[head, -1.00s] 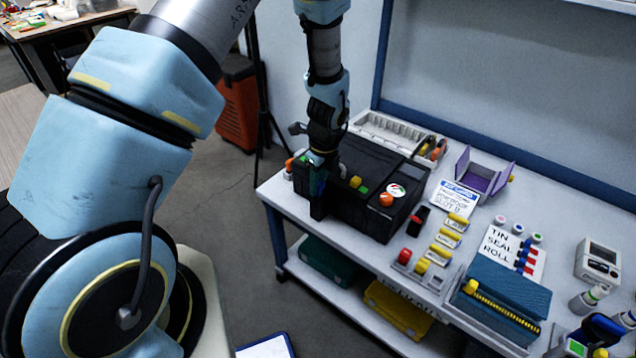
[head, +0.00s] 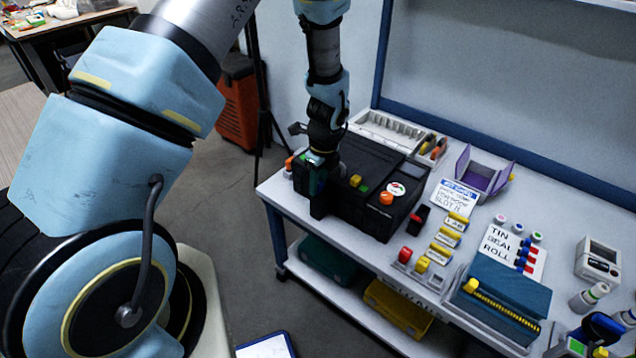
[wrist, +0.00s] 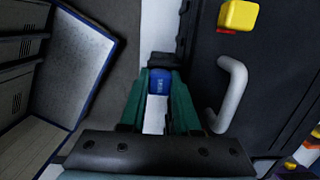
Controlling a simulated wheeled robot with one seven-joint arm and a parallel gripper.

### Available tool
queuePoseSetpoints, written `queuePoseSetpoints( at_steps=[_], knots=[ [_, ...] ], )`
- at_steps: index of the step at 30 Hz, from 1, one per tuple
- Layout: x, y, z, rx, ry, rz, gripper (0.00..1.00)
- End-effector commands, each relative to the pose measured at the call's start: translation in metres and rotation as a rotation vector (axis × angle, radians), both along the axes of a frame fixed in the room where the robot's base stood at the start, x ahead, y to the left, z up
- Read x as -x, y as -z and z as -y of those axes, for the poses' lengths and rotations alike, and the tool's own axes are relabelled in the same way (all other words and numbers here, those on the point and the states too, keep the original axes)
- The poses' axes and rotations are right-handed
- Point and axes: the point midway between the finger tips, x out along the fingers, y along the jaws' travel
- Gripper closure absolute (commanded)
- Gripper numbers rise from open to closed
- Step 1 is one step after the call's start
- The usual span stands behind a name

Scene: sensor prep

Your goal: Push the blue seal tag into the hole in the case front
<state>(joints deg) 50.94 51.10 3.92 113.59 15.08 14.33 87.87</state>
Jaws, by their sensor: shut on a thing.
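My gripper (wrist: 160,88) has its two green fingers closed on the blue seal tag (wrist: 159,80), which shows between the fingertips in the wrist view. In the head view my gripper (head: 318,190) points down at the left front end of the black case (head: 357,213) on the bench. The case (wrist: 228,130) also fills the right of the wrist view, with a grey handle on that face. The fingertips are close beside the case; I cannot tell whether the tag touches it. The hole is hidden from both views.
Orange, yellow and green parts sit on the case top. Right of it are a black holder (head: 417,222), a label card (head: 455,197), a purple open box (head: 484,174) and a blue box (head: 510,290). A grey tray (head: 388,130) lies behind.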

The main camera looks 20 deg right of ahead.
Motion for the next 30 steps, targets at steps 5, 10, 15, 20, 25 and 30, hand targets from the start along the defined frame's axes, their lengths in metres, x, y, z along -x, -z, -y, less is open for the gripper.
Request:
queuePoseSetpoints(
  at_steps=[5,10,15,20,25,30],
  knots=[
    [0.0,0.0018,-0.0001,0.0,0.0,0.0,1.0],
    [0.0,0.0036,-0.0001,0.0,0.0,0.0,1.0],
    [0.0001,0.0041,-0.0001,0.0,0.0,0.0,1.0],
    [0.0001,0.0041,-0.0001,0.0,0.0,0.0,1.0],
    [0.0001,0.0049,-0.0002,0.0,0.0,0.0,1.0],
    [0.0002,0.0049,-0.0001,0.0,0.0,0.0,0.67]
  ],
)
